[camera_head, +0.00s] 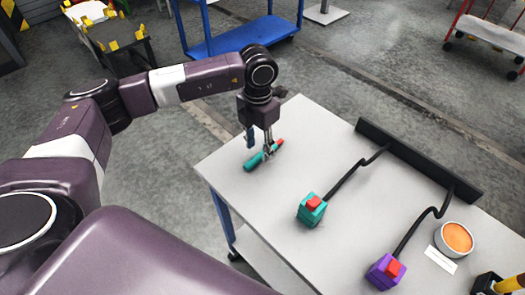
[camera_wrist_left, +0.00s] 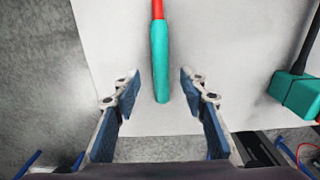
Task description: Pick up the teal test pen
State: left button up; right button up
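The teal test pen (camera_head: 256,160) lies on the white table (camera_head: 232,183) near its left corner, with a red tip end pointing up and right. In the left wrist view the pen (camera_wrist_left: 160,62) runs between the two fingers, with a gap on each side. My left gripper (camera_head: 261,148) is open over the pen, its fingers straddling it; in the left wrist view the open gripper (camera_wrist_left: 160,92) holds nothing. My right gripper is not in view.
A teal box with a red top (camera_head: 312,209) and a purple one (camera_head: 386,271) have black cables running to a black bar (camera_head: 416,158). An orange-filled round dish (camera_head: 456,238) and a white label (camera_head: 440,260) lie at the right. Bare table surrounds the pen.

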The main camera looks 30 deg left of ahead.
pick_arm(q)
jog(key=shift+f, duration=1.35)
jog(key=shift+c, duration=0.6)
grip_shut()
